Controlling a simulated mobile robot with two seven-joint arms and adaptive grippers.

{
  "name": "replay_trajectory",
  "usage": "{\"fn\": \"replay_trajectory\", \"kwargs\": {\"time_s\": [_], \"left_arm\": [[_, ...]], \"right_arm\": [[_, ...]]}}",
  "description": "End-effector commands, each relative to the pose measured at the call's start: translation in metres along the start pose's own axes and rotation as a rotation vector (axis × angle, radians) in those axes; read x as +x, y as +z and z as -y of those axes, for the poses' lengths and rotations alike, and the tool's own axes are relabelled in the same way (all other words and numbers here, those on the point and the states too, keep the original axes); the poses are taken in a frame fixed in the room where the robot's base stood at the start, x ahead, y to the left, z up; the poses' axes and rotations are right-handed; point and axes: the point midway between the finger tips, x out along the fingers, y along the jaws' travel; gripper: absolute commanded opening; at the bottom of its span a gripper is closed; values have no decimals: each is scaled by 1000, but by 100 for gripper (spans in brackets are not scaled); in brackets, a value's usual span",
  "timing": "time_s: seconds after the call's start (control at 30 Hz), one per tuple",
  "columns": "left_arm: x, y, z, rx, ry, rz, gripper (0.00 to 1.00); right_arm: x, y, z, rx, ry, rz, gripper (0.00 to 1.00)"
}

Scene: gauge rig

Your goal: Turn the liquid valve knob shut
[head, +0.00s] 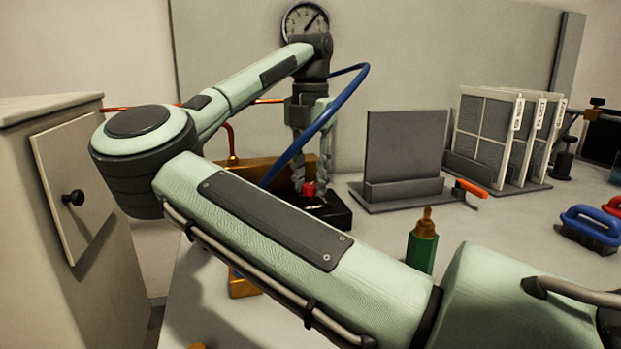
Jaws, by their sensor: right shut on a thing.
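A small red knob (309,189), likely the liquid valve knob, stands low at the back of the bench, beside a brass-coloured block (258,172). My right gripper (310,182) points straight down and is shut on the red knob, with one finger on each side. The fingers and my arm hide much of the knob and the block, so the knob's turn angle cannot be seen. My left gripper is not in view.
A round gauge (304,21) is above my right wrist. A blue hose (333,111) arcs close by the gripper. A grey stand (404,153), an orange-handled tool (471,188), a green bottle (422,248) and racked panels (485,133) stand to the right.

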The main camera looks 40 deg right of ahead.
Motion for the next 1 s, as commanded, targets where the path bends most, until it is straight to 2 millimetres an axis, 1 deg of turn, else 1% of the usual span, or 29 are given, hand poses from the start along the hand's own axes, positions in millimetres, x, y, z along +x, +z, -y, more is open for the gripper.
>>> {"fn": "replay_trajectory", "kwargs": {"time_s": [0.23,0.6,0.8,1.0], "left_arm": [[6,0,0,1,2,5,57],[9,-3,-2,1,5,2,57],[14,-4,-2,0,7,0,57],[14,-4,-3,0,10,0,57]], "right_arm": [[-1,0,0,233,1,2,0],[-1,1,0,581,3,3,0],[-1,1,0,745,3,3,0],[-1,1,0,869,2,2,0]]}}
